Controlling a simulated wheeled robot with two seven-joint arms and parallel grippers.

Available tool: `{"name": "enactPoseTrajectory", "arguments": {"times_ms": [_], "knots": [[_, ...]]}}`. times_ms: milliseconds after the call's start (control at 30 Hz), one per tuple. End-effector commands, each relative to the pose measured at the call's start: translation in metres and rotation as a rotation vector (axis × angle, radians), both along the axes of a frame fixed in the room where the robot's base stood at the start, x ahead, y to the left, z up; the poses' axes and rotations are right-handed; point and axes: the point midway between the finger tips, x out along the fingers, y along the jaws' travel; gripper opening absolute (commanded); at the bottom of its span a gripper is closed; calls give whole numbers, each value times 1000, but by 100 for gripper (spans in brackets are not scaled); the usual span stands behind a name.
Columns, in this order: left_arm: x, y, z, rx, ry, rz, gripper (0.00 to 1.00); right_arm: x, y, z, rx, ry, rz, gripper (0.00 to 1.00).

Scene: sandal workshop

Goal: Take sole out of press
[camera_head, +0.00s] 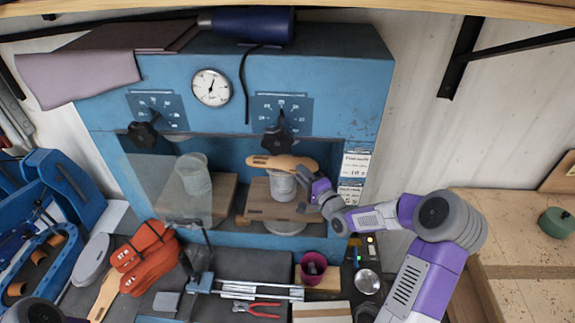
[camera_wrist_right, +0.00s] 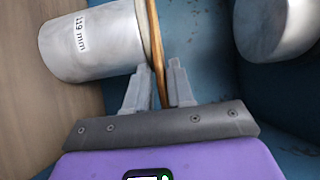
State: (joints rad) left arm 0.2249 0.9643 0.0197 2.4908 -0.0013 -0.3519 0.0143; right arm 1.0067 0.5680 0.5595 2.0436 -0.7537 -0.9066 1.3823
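The tan sole (camera_head: 282,163) lies flat in the right bay of the blue press (camera_head: 215,125), on top of a grey metal cylinder (camera_head: 284,186). In the right wrist view the sole (camera_wrist_right: 155,45) shows edge-on as a thin brown strip beside the cylinder (camera_wrist_right: 95,40) marked "119 mm". My right gripper (camera_head: 313,181) reaches in from the right at the sole's right end. Its two fingers (camera_wrist_right: 160,88) stand close on either side of the strip and appear shut on it. My left gripper is out of view; only a bit of my left arm shows at bottom left.
A clear guard covers the left bay, with another cylinder (camera_head: 194,176) behind it. Black knobs (camera_head: 277,141) stick out above the bays.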

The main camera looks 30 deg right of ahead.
Motion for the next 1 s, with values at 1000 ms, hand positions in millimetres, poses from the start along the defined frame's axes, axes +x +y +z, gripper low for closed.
{"name": "enactPoseTrajectory", "arguments": {"times_ms": [1000], "knots": [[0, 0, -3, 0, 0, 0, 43, 3, 2, 6, -1, -2, 0, 0]]}}
